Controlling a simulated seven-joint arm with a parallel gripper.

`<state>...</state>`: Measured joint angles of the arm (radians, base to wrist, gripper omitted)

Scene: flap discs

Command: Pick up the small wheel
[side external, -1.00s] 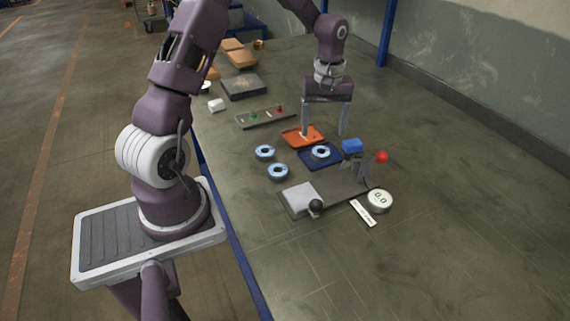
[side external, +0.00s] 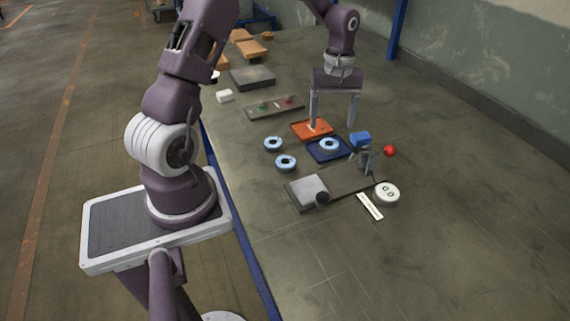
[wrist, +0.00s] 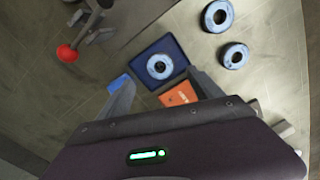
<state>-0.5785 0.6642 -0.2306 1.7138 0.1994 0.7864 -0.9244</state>
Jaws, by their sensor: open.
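Two more wheels, one (side external: 273,144) farther back and one (side external: 286,162) nearer, lie on the bare table left of the tray. They also show in the wrist view, one (wrist: 217,16) at the top and one (wrist: 235,56) below it. My gripper (side external: 332,124) is open and empty, pointing down above the orange tray and the back of the blue tray.
An orange tray (side external: 305,133) sits behind the blue one. A button panel (side external: 272,107) lies behind. The right table is clear.

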